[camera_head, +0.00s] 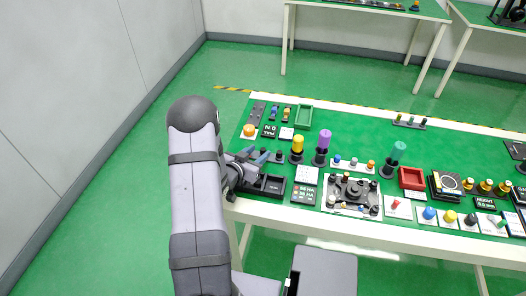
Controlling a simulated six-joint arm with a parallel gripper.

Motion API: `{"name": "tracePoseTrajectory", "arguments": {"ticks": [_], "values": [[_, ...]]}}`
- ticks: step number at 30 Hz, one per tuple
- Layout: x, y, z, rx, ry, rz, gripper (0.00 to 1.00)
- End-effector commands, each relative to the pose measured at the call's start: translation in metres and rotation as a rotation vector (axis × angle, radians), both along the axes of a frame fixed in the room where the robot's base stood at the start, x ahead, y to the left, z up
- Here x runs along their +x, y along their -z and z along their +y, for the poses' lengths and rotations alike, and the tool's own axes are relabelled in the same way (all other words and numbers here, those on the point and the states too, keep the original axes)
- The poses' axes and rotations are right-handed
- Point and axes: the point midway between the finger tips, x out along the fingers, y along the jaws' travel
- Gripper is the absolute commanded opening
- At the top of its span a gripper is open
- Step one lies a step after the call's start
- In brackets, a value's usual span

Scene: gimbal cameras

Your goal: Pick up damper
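Several parts stand on the green table (455,146), and I cannot tell for sure which one is the damper. Upright coloured cylinders on black stands are a yellow one (298,144), a purple one (324,140) and a teal one (398,151). A small orange round part (249,130) sits at the table's left end. My gripper (254,156) is over the left front of the table, left of the yellow cylinder. Its two fingers look apart, with nothing seen between them. My arm hides part of the table's left edge.
A black tray (272,187) lies close below my gripper. A grey plate with black fittings (352,193) is at the front middle. A red tray (411,178) and a green tray (303,116) are on the table. Bare green surface is at the back middle.

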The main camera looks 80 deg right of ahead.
Motion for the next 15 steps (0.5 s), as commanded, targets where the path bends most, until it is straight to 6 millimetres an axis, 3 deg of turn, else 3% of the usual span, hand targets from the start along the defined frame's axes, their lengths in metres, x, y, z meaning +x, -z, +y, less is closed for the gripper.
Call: {"name": "tracePoseTrajectory", "arguments": {"ticks": [9, 15], "values": [[-0.01, 0.014, -0.031, 0.001, 0.003, 0.0, 0.39], [-0.012, 0.018, -0.038, 0.001, 0.001, 0.0, 0.39]]}}
